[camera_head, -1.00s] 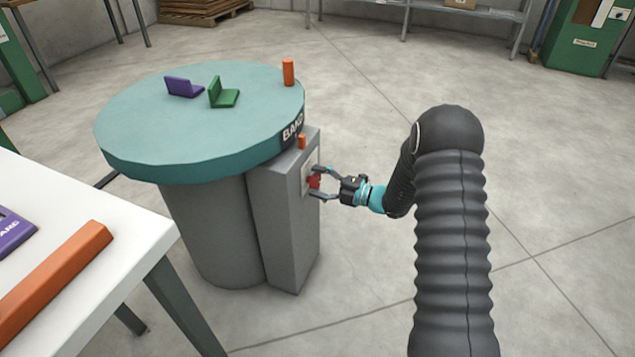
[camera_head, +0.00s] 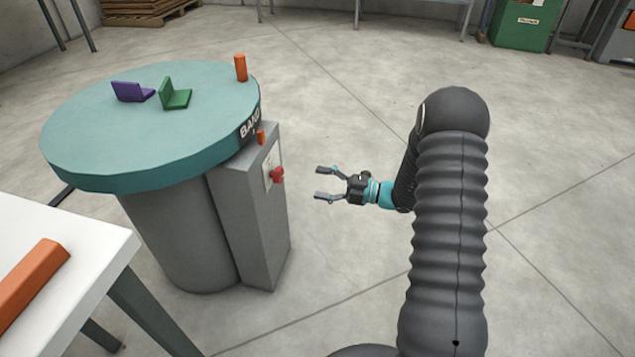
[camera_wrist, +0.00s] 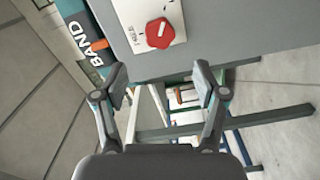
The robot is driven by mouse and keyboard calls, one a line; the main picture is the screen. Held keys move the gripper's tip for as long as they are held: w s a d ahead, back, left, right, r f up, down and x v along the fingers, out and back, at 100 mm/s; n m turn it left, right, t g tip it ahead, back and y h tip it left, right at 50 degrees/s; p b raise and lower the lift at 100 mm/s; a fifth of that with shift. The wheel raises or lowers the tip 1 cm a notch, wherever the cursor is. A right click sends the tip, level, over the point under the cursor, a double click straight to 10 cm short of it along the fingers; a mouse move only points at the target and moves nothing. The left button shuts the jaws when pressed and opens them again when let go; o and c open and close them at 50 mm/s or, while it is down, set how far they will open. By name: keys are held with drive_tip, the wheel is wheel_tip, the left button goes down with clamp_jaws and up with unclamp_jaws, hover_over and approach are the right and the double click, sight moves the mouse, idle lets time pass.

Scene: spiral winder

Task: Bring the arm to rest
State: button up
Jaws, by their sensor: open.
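My gripper (camera_head: 328,183) is open and empty, in free air to the right of the grey control box of the winder. In the wrist view my gripper (camera_wrist: 160,88) shows both fingers spread with nothing between them. The red knob (camera_head: 277,174) sits on a pale plate on the box's side, apart from the fingertips. It also shows in the wrist view (camera_wrist: 159,33), beyond the fingers, with a white mark on it. My arm reaches out from the lower right of the head view.
The winder's round teal top (camera_head: 90,150) carries a purple piece (camera_head: 130,92), a green piece (camera_head: 176,96) and an orange post (camera_head: 240,68). A white table (camera_head: 80,235) with an orange bar (camera_head: 35,275) stands at lower left. Floor right of my arm is clear.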

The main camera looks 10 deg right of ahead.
idle(0.4)
drive_tip(key=s+a+f+n+g+h, duration=0.15)
drive_tip(key=s+f+n+g, duration=0.35)
drive_tip(key=n, duration=0.5)
drive_tip(key=s+d+r+n+g+h, duration=0.25)
drive_tip(key=s+n+h, duration=0.25)
drive_tip(key=s+n, duration=0.7)
drive_tip(key=s+d+r+n+t+h, duration=0.3)
drive_tip(key=s+r+n+h, duration=0.2)
drive_tip(key=s+r+n, duration=0.3)
drive_tip(key=s+d+r+n+t+h, duration=0.3)
drive_tip(key=s+r+n, duration=0.5)
drive_tip(key=r+n, duration=0.4)
wheel_tip(320, 180, up, 4)
drive_tip(key=shift+s+d+f+n+t+h, duration=0.1)
drive_tip(key=shift+s+d+n+t+h, duration=0.3)
drive_tip(key=shift+h, duration=0.85)
drive_tip(key=shift+w, duration=0.1)
